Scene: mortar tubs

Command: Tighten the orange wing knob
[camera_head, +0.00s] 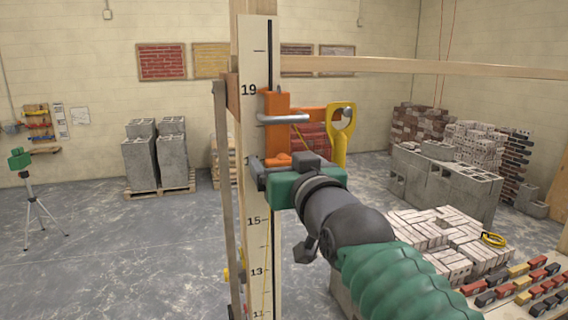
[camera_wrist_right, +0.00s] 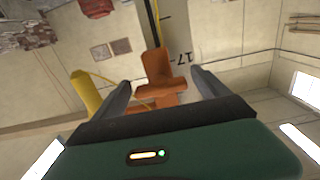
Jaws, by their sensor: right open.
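The orange wing knob (camera_wrist_right: 155,68) sits on an orange slider (camera_head: 275,108) clamped to a tall numbered pole (camera_head: 259,215). In the wrist view the knob lies between the two grey fingers of my right gripper (camera_wrist_right: 161,80), with a gap visible on both sides. The right gripper (camera_head: 262,170) is open. In the head view it is at the pole, just below the slider, and it partly hides the knob area. I cannot tell how deep the knob lies between the fingers. My left gripper is out of view.
A yellow handle (camera_head: 342,132) sticks out right of the slider, close to my right wrist; a grey bar (camera_head: 283,118) crosses above. A wooden rail (camera_head: 430,67) runs right from the pole. Brick stacks (camera_head: 440,232) and grey blocks (camera_head: 445,185) stand to the right.

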